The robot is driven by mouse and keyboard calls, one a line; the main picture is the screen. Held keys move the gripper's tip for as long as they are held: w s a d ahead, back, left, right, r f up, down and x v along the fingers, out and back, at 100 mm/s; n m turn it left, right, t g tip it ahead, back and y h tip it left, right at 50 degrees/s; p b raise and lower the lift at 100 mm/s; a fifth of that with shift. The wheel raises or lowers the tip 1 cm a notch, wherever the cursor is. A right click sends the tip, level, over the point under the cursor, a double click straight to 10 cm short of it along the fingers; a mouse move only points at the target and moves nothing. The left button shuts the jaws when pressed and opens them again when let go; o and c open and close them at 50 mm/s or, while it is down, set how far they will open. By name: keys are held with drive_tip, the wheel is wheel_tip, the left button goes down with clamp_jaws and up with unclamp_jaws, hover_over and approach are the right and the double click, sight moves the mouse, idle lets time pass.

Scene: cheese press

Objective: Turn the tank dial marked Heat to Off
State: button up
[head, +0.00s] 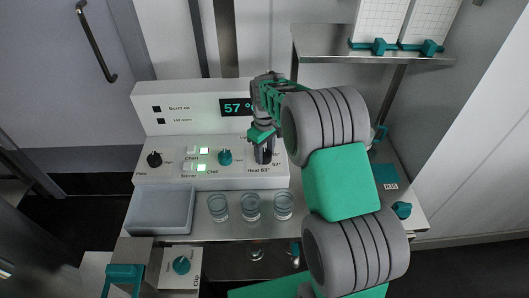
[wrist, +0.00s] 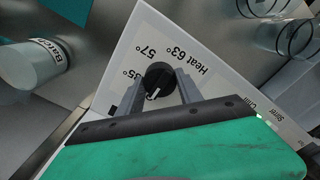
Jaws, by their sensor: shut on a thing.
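The Heat dial (wrist: 158,76) is a round black knob with a white pointer line, on the white tank panel (wrist: 135,60). In the wrist view the pointer faces down and slightly left, toward my gripper's body. Labels reading 57° and Heat 63° show beyond the knob, and a partly covered one at its left looks like 35°. I see no Off mark; the panel below the knob is covered by my gripper. My gripper (head: 264,150) is shut on the dial, a finger on either side. In the head view it mostly hides the dial.
The panel display (head: 236,107) reads 57°. Left of my gripper are a teal dial (head: 225,157), lit switches (head: 201,168) and a black dial (head: 154,159). Several glasses (head: 250,206) and a grey tray (head: 160,209) stand in front. A metal shelf (head: 325,45) is at upper right.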

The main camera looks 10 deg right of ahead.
sight(265, 152)
drive_tip(key=o, duration=1.4)
drive_tip(key=shift+c, duration=0.2)
wheel_tip(265, 152, up, 8)
drive_tip(key=shift+f+b, duration=0.1)
drive_tip(key=shift+b, duration=0.2)
drive_tip(key=s+r+m+t, duration=0.1)
drive_tip(key=s+r+m, duration=0.1)
drive_tip(key=s+r, duration=0.3)
drive_tip(key=s+r+m+t, duration=0.1)
drive_tip(key=s+r+m, duration=0.15)
drive_tip(key=s, duration=0.45)
drive_tip(key=s+f+m+t+p, duration=0.1)
drive_tip(key=s+m, duration=0.1)
drive_tip(key=s, duration=0.9)
drive_tip(key=shift+s+a+f, duration=0.25)
drive_tip(key=shift+f, duration=0.05)
